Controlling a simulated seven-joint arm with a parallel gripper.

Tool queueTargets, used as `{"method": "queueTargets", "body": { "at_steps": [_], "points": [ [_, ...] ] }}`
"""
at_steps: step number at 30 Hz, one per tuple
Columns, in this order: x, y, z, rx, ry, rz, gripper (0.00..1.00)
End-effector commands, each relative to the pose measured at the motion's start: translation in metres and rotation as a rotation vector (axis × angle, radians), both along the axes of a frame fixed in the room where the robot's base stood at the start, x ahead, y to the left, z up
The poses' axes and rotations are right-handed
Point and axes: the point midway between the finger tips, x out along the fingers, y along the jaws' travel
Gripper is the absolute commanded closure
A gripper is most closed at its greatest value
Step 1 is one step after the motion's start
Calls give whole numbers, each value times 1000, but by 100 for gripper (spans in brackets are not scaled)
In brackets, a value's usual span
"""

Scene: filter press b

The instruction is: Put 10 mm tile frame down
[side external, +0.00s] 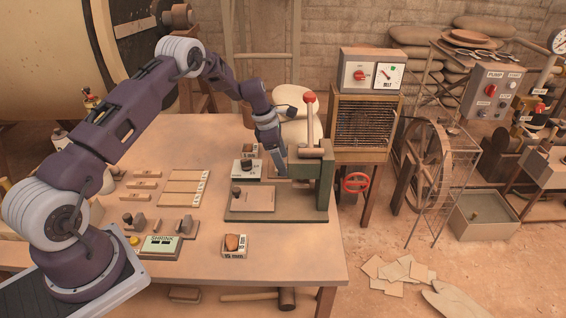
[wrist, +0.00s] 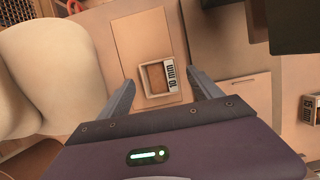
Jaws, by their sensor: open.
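The 10 mm tile frame (wrist: 155,79) shows in the wrist view as a small square wooden frame with a white label reading 10 mm on its right side. It lies on a flat tan rectangular board. My gripper (wrist: 161,79) is open, with one finger to the left of the frame and one to the right. Gaps show on both sides, so neither finger touches it. In the side external view my gripper (side external: 279,161) points down behind the green press (side external: 323,185). I cannot clearly make out the frame there.
A pale sack (wrist: 50,65) is close on the left in the wrist view. Another labelled frame (wrist: 310,108) is at the right edge. The press has a red-knobbed lever (side external: 309,105). A 15 mm frame (side external: 235,252) lies near the table's front edge.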

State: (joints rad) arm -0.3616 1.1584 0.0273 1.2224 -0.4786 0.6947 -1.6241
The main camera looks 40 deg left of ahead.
Motion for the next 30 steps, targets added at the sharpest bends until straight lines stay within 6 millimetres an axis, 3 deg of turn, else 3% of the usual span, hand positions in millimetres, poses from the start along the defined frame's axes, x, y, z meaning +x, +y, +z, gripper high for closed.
{"method": "queueTargets", "body": {
  "at_steps": [9, 13, 20, 21, 23, 26, 27, 29, 30],
  "points": [
    [-17, 18, 80, 2, -3, 1, 26],
    [-21, 22, 97, 1, -1, 0, 26],
    [-23, 21, 106, 3, -5, -12, 26],
    [-25, 17, 116, 14, -15, -43, 26],
    [-32, 5, 142, 46, -46, -139, 26],
    [-65, -32, 209, 142, -128, -425, 26],
    [-85, -49, 236, 191, -164, -564, 26],
    [-122, -74, 271, 270, -216, -782, 26],
    [-150, -90, 291, 328, -250, -932, 26]
  ]
}}
